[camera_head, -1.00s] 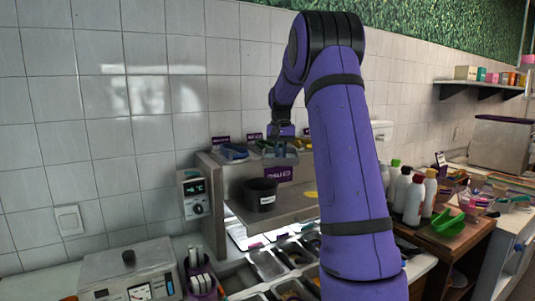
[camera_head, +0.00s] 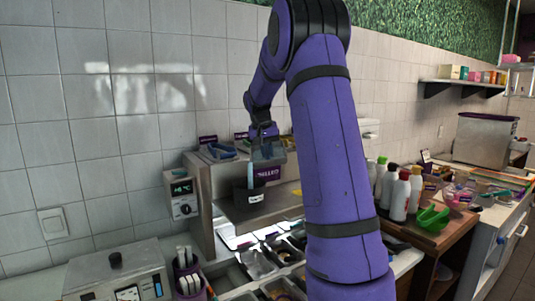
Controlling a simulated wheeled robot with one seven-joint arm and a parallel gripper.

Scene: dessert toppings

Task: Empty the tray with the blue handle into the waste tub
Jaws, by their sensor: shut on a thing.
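My gripper (camera_head: 264,136) is shut on a small grey, see-through tray (camera_head: 268,155), which it holds in front of the upper shelf. The tray looks tilted, above and slightly right of the black waste tub (camera_head: 241,205). A pale blue vertical strip (camera_head: 250,174) shows between the tray and the tub; I cannot tell whether it is a handle or falling contents. The tub stands upright on the lower shelf, with a white label on its front. Its inside is hidden.
Another tray with blue (camera_head: 217,152) sits on the upper shelf at left. Below the lower shelf (camera_head: 278,204) are several metal pans (camera_head: 257,264).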

